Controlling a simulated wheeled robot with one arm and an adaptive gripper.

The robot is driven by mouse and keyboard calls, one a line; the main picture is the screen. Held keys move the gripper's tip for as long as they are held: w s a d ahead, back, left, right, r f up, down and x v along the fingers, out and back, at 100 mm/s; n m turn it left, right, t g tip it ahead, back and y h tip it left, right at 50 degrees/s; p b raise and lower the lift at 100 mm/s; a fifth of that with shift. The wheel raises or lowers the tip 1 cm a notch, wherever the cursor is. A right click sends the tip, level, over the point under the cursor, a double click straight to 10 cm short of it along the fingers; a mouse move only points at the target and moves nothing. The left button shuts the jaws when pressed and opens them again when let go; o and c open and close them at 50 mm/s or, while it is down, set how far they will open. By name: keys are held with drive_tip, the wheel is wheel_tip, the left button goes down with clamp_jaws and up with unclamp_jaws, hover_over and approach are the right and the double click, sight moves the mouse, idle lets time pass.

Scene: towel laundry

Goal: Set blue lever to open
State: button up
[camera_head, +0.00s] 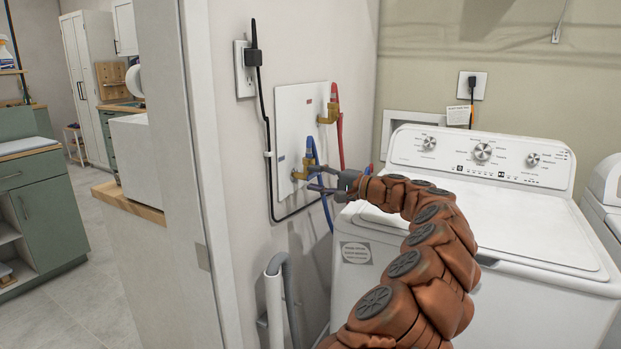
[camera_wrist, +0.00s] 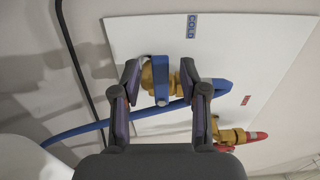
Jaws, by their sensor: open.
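The blue lever (camera_wrist: 161,80) sits on a brass valve (camera_wrist: 148,76) on the white wall panel, below the "COLD" label in the wrist view. My gripper (camera_wrist: 160,72) is open, with one finger on each side of the lever and valve. Whether the fingers touch them I cannot tell. In the head view, my gripper (camera_head: 314,178) reaches left to the lower brass valve (camera_head: 299,171), where a blue hose (camera_head: 324,190) is attached. The lever is hard to make out there.
The upper valve (camera_head: 329,113) carries a red hose (camera_head: 340,140). A black cord (camera_head: 267,130) hangs left of the panel (camera_head: 298,100). A white washer (camera_head: 490,215) stands right of the valves, beneath my arm. A grey drain pipe (camera_head: 288,280) rises below the panel.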

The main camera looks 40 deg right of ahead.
drive_tip(key=shift+x, duration=1.05)
clamp_jaws()
